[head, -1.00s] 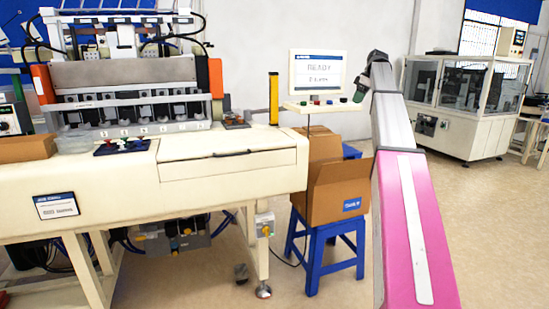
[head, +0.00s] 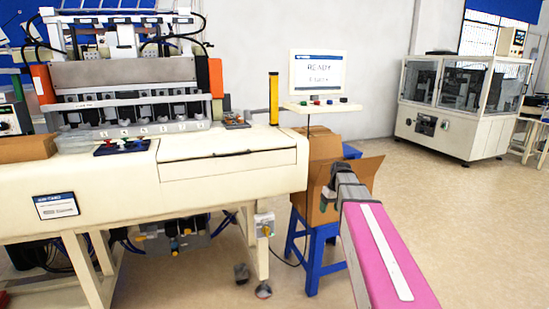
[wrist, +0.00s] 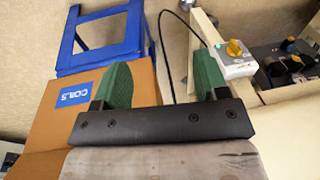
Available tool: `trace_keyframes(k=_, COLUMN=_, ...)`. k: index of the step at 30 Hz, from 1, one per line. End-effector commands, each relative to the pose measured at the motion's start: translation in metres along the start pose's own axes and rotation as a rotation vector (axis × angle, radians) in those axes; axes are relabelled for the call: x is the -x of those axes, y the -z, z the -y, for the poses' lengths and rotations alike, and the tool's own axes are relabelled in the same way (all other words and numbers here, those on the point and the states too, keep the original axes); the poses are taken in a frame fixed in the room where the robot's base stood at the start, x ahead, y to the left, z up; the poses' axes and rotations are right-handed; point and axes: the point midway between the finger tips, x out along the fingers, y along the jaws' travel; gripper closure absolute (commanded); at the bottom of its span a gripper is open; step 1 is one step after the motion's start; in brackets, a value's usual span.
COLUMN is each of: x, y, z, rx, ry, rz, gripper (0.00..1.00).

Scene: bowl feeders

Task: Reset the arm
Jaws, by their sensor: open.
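My gripper (wrist: 163,68) shows in the wrist view with two green fingers spread apart and nothing between them. In the head view my arm reaches forward from the lower right, and its end is low in front of the cardboard box (head: 325,147), hiding part of it. The box also shows in the wrist view (wrist: 52,130), left of the fingers, with a blue "COILS" label. I cannot tell whether the gripper touches the box.
The box rests on a blue stool (head: 322,268), also seen in the wrist view (wrist: 100,42). A cream machine bench (head: 230,185) stands at left, with a yellow-knobbed switch box (wrist: 232,58) on its side. A monitor (head: 317,72) stands behind. Floor at right is clear.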

Motion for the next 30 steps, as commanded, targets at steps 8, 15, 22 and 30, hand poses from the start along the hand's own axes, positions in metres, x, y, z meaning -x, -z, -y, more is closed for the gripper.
trace_keyframes(k=8, x=-0.088, y=-0.098, z=0.057, rx=-0.192, ry=-0.065, rz=0.044, gripper=0.33)
trace_keyframes(k=15, x=-0.132, y=-0.165, z=0.090, rx=-0.321, ry=-0.120, rz=0.059, gripper=0.33)
trace_keyframes(k=22, x=-0.145, y=-0.186, z=0.100, rx=-0.369, ry=-0.142, rz=0.058, gripper=0.33)
trace_keyframes(k=30, x=-0.146, y=-0.185, z=0.100, rx=-0.371, ry=-0.142, rz=0.058, gripper=0.33)
